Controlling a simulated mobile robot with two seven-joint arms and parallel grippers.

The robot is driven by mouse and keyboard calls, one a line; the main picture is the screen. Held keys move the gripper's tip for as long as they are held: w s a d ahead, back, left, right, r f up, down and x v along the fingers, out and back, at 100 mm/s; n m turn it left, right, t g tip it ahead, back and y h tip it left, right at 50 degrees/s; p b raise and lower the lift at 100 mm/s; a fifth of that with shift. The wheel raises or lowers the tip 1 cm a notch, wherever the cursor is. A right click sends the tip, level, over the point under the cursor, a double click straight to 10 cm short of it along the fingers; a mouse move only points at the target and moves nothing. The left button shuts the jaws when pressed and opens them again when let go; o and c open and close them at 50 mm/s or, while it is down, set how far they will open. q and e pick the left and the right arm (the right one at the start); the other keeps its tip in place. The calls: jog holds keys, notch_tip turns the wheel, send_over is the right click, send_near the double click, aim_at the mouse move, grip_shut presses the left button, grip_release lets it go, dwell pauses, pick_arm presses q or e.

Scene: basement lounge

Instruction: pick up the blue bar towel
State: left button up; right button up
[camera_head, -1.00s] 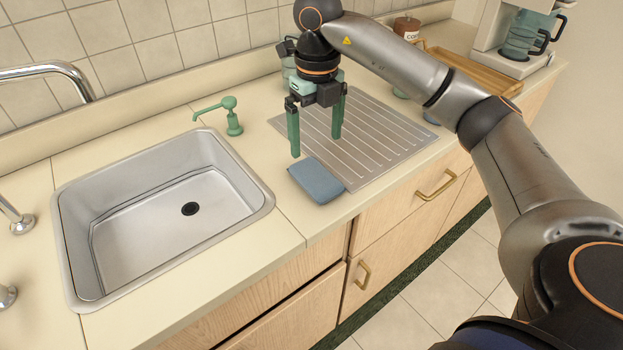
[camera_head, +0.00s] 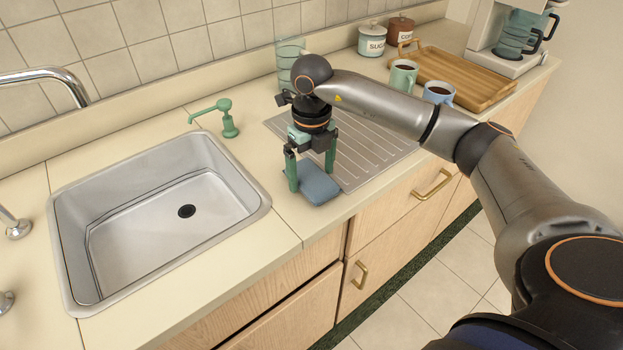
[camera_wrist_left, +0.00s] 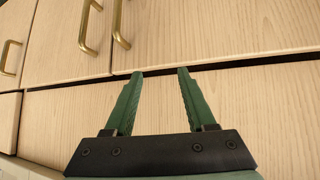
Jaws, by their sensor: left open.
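The blue bar towel (camera_head: 320,187) lies folded on the counter, at the near left corner of the ribbed drainboard, to the right of the sink. My right gripper (camera_head: 312,181) points down over it with its green fingers spread. One finger stands at the towel's left edge and the other toward its far right side. Whether they touch the cloth I cannot tell. My left gripper (camera_wrist_left: 160,71) shows only in the left wrist view. It is open and empty, facing pale wooden cabinet fronts.
The sink (camera_head: 160,215) and a green soap dispenser (camera_head: 227,118) are to the left. A clear glass (camera_head: 290,62) stands behind my right gripper. Two mugs, green (camera_head: 403,75) and blue (camera_head: 438,93), stand beside a wooden tray (camera_head: 470,79). Drawer handles (camera_wrist_left: 90,25) stick out near my left gripper.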

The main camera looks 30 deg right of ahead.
jog(key=c, duration=1.1)
jog(key=shift+r, duration=0.1)
jog(key=shift+r, duration=0.65)
jog(key=s+a+r, duration=0.2)
jog(key=s+r, duration=0.1)
jog(key=r, duration=0.1)
jog(key=s+a+r, duration=0.3)
jog(key=s, duration=0.1)
jog(key=s+a+r, duration=0.3)
jog(key=s+r, duration=0.1)
jog(key=shift+s+a+r, duration=0.1)
jog(key=shift+s+r, duration=0.15)
jog(key=shift+r, duration=0.05)
jog(key=o, duration=0.8)
jog(key=c, duration=0.7)
